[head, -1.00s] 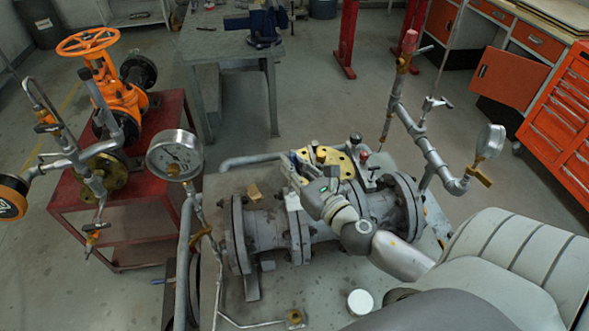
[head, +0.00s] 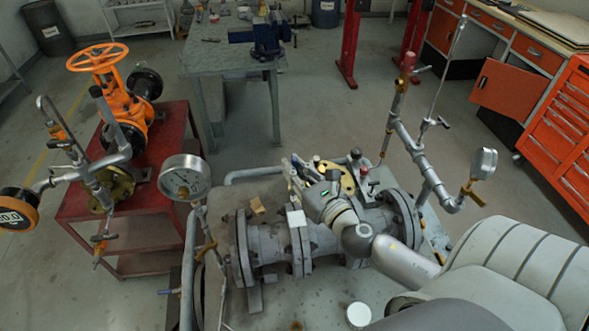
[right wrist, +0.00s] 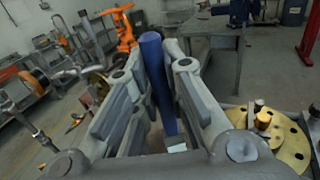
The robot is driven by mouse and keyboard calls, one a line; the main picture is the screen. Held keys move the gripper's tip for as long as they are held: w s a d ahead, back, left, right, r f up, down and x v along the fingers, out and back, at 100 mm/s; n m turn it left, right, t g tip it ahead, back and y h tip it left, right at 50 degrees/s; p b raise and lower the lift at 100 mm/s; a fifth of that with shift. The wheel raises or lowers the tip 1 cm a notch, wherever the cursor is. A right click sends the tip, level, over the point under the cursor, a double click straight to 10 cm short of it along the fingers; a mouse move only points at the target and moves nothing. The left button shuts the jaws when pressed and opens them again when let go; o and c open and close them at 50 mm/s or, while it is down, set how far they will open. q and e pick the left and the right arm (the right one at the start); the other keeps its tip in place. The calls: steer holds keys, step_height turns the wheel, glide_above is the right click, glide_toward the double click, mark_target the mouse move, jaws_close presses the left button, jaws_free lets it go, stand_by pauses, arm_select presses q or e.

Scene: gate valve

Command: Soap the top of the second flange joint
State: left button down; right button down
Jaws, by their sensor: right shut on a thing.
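The grey pipe run (head: 268,250) lies on a bench with several bolted flanges along it. The second flange from the left (head: 301,247) stands upright, with a small pale block (head: 296,217) at its top. My right gripper (head: 300,174) is above and behind this flange. In the right wrist view (right wrist: 155,85) it is shut on a blue rod (right wrist: 157,80). A pale patch (right wrist: 177,146) shows at the rod's lower end; I cannot tell whether it belongs to the rod. My left gripper is not in view.
Upright pipework with a gauge (head: 184,178) stands left, and more (head: 425,165) stands right. A white round lid or cup (head: 359,314) is at the bench front. An orange valve (head: 122,105) stands on a red stand.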

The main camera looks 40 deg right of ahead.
mark_target(294, 158)
steer(key=shift+w+r, duration=0.1)
steer(key=shift+r, duration=0.7)
steer(key=shift+r, duration=0.1)
steer(key=shift+r, duration=1.45)
